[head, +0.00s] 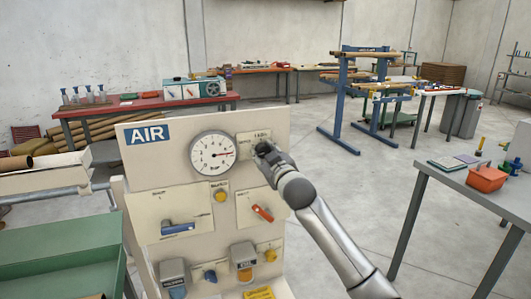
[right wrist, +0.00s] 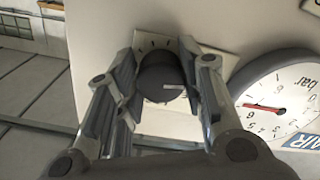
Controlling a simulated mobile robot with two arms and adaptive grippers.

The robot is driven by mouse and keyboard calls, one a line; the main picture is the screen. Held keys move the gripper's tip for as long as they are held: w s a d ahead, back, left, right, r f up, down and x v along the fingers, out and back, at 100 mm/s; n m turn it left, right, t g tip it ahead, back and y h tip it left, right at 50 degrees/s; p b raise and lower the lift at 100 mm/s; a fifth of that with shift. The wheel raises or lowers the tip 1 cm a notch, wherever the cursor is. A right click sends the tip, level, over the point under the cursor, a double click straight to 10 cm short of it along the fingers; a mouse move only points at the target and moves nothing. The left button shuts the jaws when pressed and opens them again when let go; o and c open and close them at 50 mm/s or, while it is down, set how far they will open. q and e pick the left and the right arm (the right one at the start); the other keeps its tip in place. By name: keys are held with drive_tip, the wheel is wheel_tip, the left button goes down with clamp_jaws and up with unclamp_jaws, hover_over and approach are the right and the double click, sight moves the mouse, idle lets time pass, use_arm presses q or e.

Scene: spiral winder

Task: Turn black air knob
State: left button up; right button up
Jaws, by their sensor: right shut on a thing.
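The black air knob (right wrist: 160,78) sits on a pale square plate at the upper right of the air panel. In the right wrist view it is between the two fingers of my right gripper (right wrist: 158,85), which are shut on its sides. A light pointer mark shows on the knob's face. In the head view my right gripper (head: 265,150) covers most of the knob. The round pressure gauge (head: 213,153) is left of the knob, with a red needle; it also shows in the right wrist view (right wrist: 285,100). My left gripper is not in view.
The cream panel (head: 140,165) carries a blue AIR sign (head: 147,134), a blue lever (head: 178,228), a red lever (head: 262,212) and several other controls below. A green tray (head: 60,255) stands at the lower left. A grey table (head: 470,195) with an orange bin (head: 486,179) is at the right.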

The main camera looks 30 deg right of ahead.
drive_tip(key=shift+f+m, duration=0.1)
drive_tip(key=shift+m, duration=0.2)
drive_tip(key=o, duration=1)
drive_tip(key=shift+o, duration=0.2)
drive_tip(key=shift+s, duration=0.1)
drive_tip(key=v, duration=1.1)
drive_tip(key=shift+s, duration=0.4)
drive_tip(key=shift+f, duration=0.1)
